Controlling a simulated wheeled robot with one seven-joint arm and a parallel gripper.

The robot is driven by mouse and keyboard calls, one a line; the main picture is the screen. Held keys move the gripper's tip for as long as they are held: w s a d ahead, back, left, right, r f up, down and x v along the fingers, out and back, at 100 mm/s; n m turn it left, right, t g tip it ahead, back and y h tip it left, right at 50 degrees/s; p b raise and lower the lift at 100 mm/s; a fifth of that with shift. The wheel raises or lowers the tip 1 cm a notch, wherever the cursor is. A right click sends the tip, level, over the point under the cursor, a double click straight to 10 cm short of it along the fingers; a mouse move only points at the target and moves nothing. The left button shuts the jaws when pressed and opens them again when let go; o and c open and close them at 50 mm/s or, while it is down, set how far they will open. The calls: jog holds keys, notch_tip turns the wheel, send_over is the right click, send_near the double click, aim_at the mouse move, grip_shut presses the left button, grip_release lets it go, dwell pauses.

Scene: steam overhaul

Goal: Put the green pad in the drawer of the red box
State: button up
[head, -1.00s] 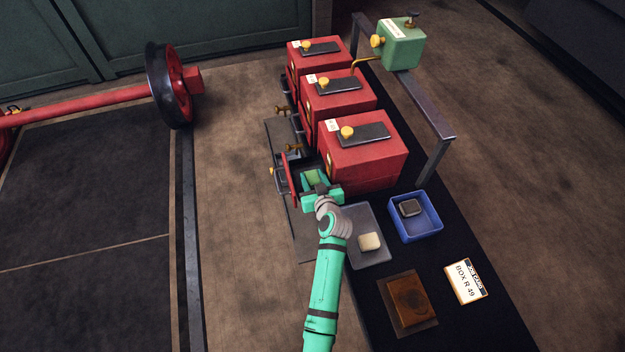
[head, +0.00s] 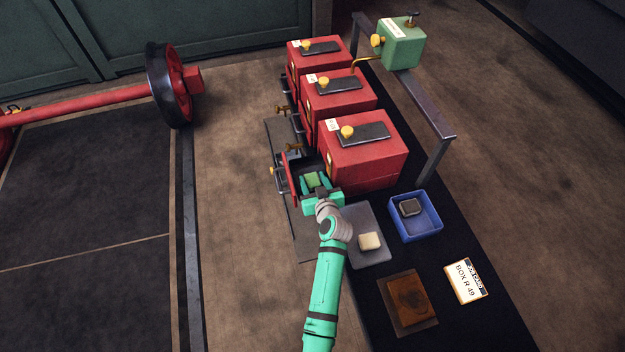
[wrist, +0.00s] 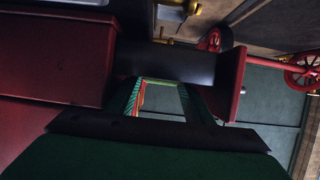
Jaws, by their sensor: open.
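The nearest red box (head: 365,160) has its drawer (head: 296,172) pulled out to the left, with a red front and dark inside. The light green pad (head: 312,179) shows at the drawer's box-side end, between the fingers of my gripper (head: 314,184). My gripper is open; whether it touches the pad or the pad rests on the drawer floor cannot be told. In the wrist view the red box (wrist: 50,62) is at left and the drawer's red front (wrist: 236,84) at right, with dark bars between. The pad cannot be made out clearly there.
Two more red boxes (head: 338,93) stand behind. A grey tray with a cream block (head: 369,241), a blue bin (head: 436,228) with a dark block, a brown block (head: 408,299) and a label card (head: 466,281) lie at right. A metal frame (head: 428,110) stands behind the boxes.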

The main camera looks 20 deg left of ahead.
jog(key=s+d+m+t+h, duration=0.1)
jog(key=s+d+m+h, duration=0.1)
jog(key=s+d, duration=0.5)
jog(key=s+d+r+m+h, duration=0.1)
jog(key=s+d+m+h, duration=0.15)
jog(key=s, duration=0.95)
jog(key=s+d+m+t+h, duration=0.1)
jog(key=s+d, duration=0.4)
jog(key=s, duration=0.4)
jog(key=s+d+r+t+h, duration=0.1)
jog(key=s+d+r, duration=0.1)
jog(key=s+r, duration=0.4)
jog(key=s+d+r+m+t+h, duration=0.1)
jog(key=s+d+r, duration=0.1)
jog(key=s+r, duration=0.5)
jog(key=v, duration=0.3)
jog(key=shift+s+d, duration=0.4)
jog(key=shift+c, duration=0.4)
